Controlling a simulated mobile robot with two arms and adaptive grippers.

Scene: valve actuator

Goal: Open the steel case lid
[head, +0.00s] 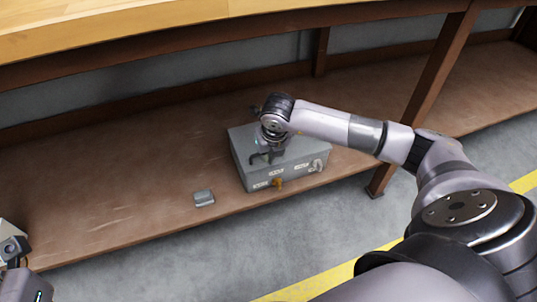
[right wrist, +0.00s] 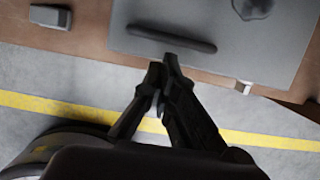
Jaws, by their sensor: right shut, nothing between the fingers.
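The grey steel case (head: 312,150) stands on the brown lower shelf with its lid down. Its front has pale labels, an orange fitting (head: 278,184) and a light grey fitting (head: 318,165). My right gripper (head: 268,157) is over the case top. In the right wrist view its dark fingertips (right wrist: 163,72) are together and empty, just short of a dark bar handle (right wrist: 170,40) near the edge of the grey lid (right wrist: 190,15). Contact with the handle cannot be told. At the head view's lower left, only part of my left arm shows, without fingers.
A small grey block (head: 204,198) lies on the shelf (head: 120,205) left of the case. A wooden worktop (head: 130,25) runs above, and a brown post (head: 425,90) stands to the right. The shelf left of the block is clear.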

